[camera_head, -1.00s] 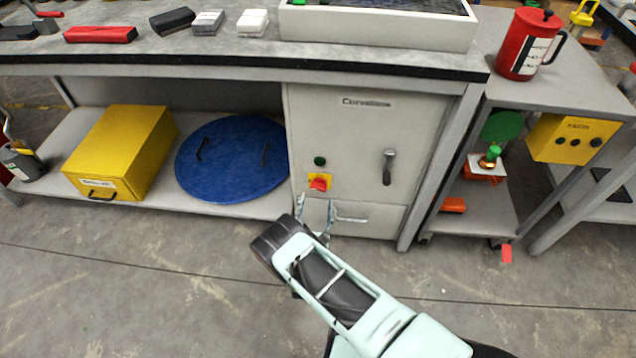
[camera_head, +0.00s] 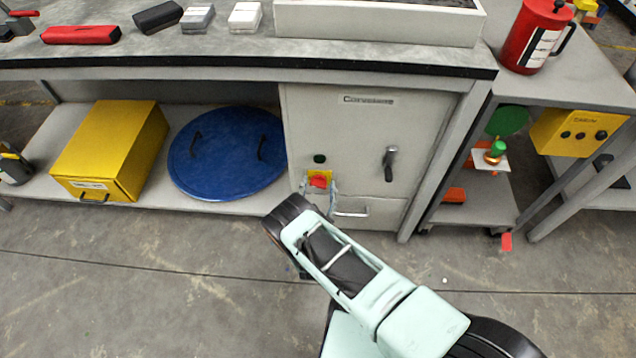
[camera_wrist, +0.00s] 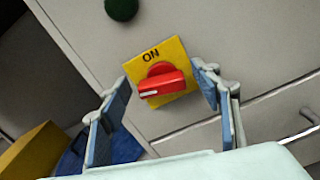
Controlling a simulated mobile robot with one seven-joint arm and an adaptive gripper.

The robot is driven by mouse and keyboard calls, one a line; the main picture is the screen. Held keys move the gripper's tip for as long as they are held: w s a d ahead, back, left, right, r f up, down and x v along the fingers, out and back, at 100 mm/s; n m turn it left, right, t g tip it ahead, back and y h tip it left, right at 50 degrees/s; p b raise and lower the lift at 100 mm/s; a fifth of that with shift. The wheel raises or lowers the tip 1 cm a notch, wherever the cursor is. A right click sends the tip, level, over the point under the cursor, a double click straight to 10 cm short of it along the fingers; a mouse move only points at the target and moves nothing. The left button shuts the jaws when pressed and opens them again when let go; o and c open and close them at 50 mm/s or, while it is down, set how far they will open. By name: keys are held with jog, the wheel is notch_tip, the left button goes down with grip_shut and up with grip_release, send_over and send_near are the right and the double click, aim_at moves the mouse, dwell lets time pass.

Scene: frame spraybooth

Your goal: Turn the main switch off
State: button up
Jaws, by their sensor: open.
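The main switch is a red rotary knob (camera_head: 318,181) on a yellow plate (camera_head: 326,174), low on the left of the grey cabinet door. In the wrist view the red knob (camera_wrist: 162,84) lies near level, its white mark toward the left, and the yellow plate (camera_wrist: 178,54) reads "ON" above it. My gripper (camera_wrist: 162,95) is open, with one blue-padded finger on each side of the knob. The fingers look apart from the knob; the exact depth gap is hard to tell. In the head view my gripper (camera_head: 320,190) is at the plate, partly hidden by my wrist.
A dark green round button (camera_head: 319,159) sits above the switch. A door lever (camera_head: 390,163) is to the right, and a drawer handle (camera_head: 352,212) is below right. A blue lid (camera_head: 228,150) and a yellow box (camera_head: 110,150) stand on the shelf to the left.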

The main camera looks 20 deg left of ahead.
jog(key=c, duration=1.2)
jog(key=shift+o, duration=0.2)
jog(key=shift+a+f+n+b, duration=0.1)
jog(key=shift+f+n+b, duration=0.1)
jog(key=shift+n+b, duration=0.45)
jog(key=shift+r+n+b, duration=0.2)
jog(key=shift+n+b, duration=0.25)
jog(key=shift+n, duration=0.3)
jog(key=o, duration=1.2)
jog(key=shift+c, duration=0.2)
